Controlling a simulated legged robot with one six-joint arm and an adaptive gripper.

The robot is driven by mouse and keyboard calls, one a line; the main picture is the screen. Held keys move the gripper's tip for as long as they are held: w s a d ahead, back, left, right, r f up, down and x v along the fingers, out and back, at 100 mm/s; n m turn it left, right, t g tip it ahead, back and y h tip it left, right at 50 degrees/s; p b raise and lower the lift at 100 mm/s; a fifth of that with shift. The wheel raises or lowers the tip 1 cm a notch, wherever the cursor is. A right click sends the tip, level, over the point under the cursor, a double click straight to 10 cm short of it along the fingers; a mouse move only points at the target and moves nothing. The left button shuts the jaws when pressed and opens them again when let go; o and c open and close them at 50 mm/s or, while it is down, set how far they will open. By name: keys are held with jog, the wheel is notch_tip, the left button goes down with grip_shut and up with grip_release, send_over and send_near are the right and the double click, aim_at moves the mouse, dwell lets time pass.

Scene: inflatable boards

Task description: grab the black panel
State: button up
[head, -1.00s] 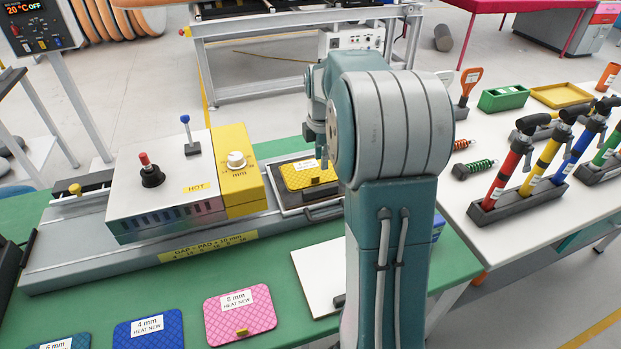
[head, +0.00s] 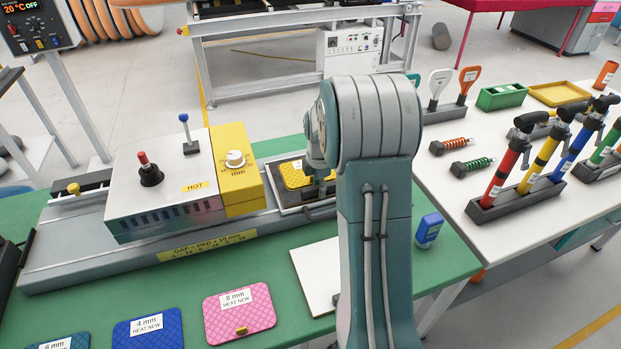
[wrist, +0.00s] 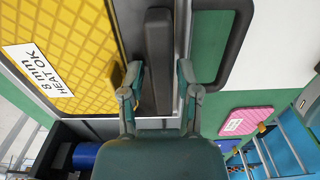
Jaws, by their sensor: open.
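A black upright piece (wrist: 158,35), which may be the black panel, stands at the edge of a yellow quilted pad (wrist: 70,50) labelled "8 mm HEAT OK" in the wrist view. My gripper (wrist: 160,78) is open, with one finger on each side of the piece's lower part; I cannot tell whether they touch it. In the head view the yellow pad (head: 293,175) lies on a dark-edged tray beside the yellow gauge block, and my gripper (head: 320,178) is over its right end. My arm hides part of that end.
A black handle (wrist: 236,45) arches close to the right finger in the wrist view. The grey press with a "HOT" label (head: 196,187) stands left of the pad. Pink (head: 239,313) and blue (head: 148,330) pads lie in front. A blue bottle (head: 429,229) stands right of my arm.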

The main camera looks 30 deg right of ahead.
grip_shut()
